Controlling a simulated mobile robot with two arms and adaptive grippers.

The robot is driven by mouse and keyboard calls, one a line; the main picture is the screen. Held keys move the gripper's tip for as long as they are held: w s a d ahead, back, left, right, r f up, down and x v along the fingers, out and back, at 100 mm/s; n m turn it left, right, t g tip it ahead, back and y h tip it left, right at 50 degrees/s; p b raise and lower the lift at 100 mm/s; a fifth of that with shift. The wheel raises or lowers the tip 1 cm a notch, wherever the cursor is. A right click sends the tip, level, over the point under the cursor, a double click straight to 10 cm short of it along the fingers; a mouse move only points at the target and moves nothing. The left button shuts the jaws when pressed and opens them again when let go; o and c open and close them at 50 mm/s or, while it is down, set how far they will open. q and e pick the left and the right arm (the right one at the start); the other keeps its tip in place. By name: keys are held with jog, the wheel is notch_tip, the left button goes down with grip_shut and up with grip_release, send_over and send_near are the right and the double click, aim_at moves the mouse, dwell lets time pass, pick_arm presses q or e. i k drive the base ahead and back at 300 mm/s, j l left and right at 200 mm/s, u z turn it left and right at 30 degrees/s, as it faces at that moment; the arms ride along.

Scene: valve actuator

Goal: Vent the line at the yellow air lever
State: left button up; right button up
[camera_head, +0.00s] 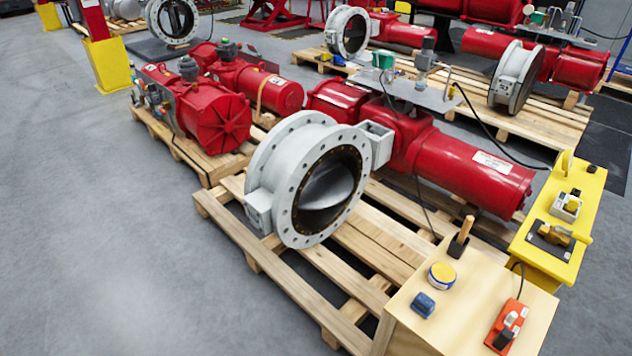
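A small valve with a yellow lever (572,235) sits on a dark plate (541,245) on top of the yellow stand (548,267) at the right. The lever points to the right and seems to lie roughly level. A large grey butterfly valve (268,160) with a red actuator (465,172) lies on a wooden pallet (275,262) to the left of the stand. Neither of my grippers is in view.
A light wooden box (455,318) in front holds a yellow-and-blue tin (441,275), a blue block (423,305), a wooden-handled tool (463,233) and an orange device (507,325). More valves on pallets fill the back. The grey floor at left is clear.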

aim_at(575, 234)
jog(key=z, duration=1.6)
jog(key=k+j+u, duration=0.1)
jog(key=k, duration=1.05)
jog(key=u, duration=1.55)
jog(key=i+l+u, duration=0.15)
jog(key=l, duration=1)
jog(key=l+u, duration=0.1)
jog(key=l, duration=1.1)
jog(key=i+l, duration=0.1)
jog(key=l, duration=1.2)
jog(key=i+l, duration=0.15)
jog(key=l, duration=1.2)
jog(key=i, duration=0.05)
